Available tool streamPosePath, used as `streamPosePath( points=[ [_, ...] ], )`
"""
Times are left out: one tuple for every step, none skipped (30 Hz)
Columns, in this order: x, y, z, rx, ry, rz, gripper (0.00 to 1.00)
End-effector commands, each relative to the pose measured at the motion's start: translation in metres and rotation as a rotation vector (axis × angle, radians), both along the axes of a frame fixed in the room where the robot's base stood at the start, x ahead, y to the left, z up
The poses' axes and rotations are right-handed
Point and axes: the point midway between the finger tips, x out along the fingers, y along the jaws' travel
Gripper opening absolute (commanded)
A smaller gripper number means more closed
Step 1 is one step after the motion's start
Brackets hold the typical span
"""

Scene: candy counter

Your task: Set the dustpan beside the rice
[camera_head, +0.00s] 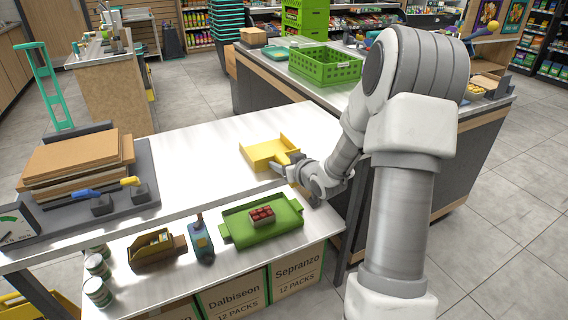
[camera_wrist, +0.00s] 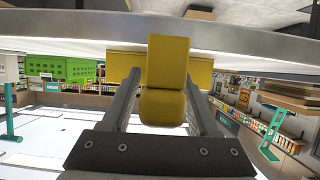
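The yellow dustpan (camera_head: 268,152) is at the right part of the white counter's raised top, its open pan towards the back left. My gripper (camera_head: 284,167) is at its handle on the near right side. In the wrist view, the yellow handle (camera_wrist: 163,106) fills the space between the two fingertips of my gripper (camera_wrist: 163,78), which look closed on it. The wide pan (camera_wrist: 122,66) shows behind the fingers. The dustpan appears on or just above the counter; I cannot tell which. I cannot make out anything that is clearly rice.
The lower shelf holds a green tray (camera_head: 237,227) with a red pack (camera_head: 261,215), a teal device (camera_head: 201,241), a dark dispenser (camera_head: 152,250) and several cans (camera_head: 97,291). Brown boards (camera_head: 72,160) stand at left. The white top (camera_head: 190,165) between boards and dustpan is clear.

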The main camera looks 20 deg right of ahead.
Motion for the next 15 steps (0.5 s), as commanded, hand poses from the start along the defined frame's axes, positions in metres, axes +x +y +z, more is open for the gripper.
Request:
streamPosePath(
  points=[
    [0.000,0.000,0.000,0.000,0.000,0.000,0.67],
    [0.000,0.000,0.000,0.000,0.000,0.000,0.67],
    [0.000,0.000,0.000,0.000,0.000,0.000,0.67],
    [0.000,0.000,0.000,0.000,0.000,0.000,0.67],
    [0.000,0.000,0.000,0.000,0.000,0.000,0.67],
    [0.000,0.000,0.000,0.000,0.000,0.000,0.67],
    [0.000,0.000,0.000,0.000,0.000,0.000,0.67],
    [0.000,0.000,0.000,0.000,0.000,0.000,0.67],
    [0.000,0.000,0.001,0.000,0.000,0.000,0.67],
    [0.000,0.000,0.002,0.000,0.000,0.000,0.67],
    [0.000,0.000,0.003,0.000,0.000,0.000,0.67],
    [0.000,0.000,0.006,0.000,0.000,0.000,0.67],
    [-0.003,-0.001,0.007,0.000,0.000,-0.001,0.67],
    [-0.007,-0.001,0.008,-0.002,0.000,-0.001,0.67],
    [-0.013,-0.001,0.011,-0.002,0.000,-0.001,0.67]
  ],
)
